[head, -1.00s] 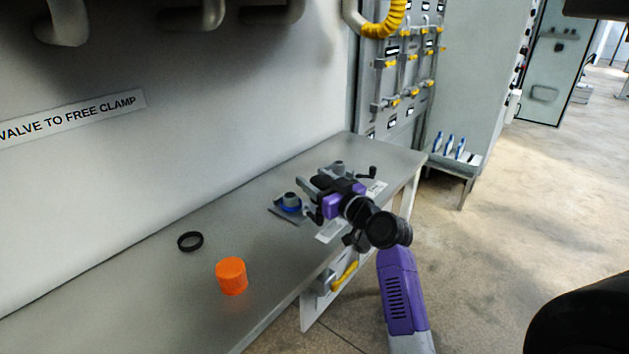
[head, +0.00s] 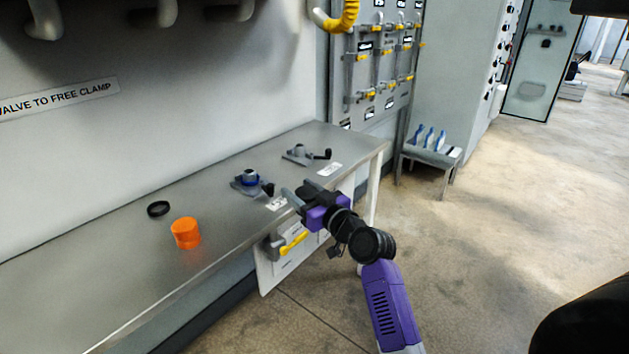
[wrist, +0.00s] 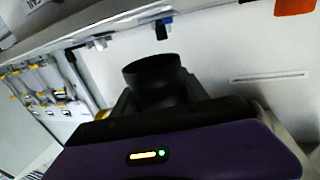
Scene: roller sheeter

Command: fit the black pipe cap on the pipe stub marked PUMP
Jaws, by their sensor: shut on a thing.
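My gripper (head: 297,195) is at the bench's front edge, in front of the near pipe stub. In the wrist view it is shut on a black cylinder, the black pipe cap (wrist: 153,74); in the head view the cap is hard to make out against the dark gripper. The near pipe stub (head: 250,176) is grey with a blue ring at its base and a dark handle. The far pipe stub (head: 299,150) is grey with a dark handle at its right. Each has a white label in front, the near label (head: 277,203) and the far label (head: 330,169), too small to read.
An orange cap (head: 186,233) and a black ring (head: 158,209) lie on the bench (head: 100,270), left of the stubs. A panel with a yellow handle (head: 293,243) hangs under the front edge. A valve panel (head: 380,65) stands behind.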

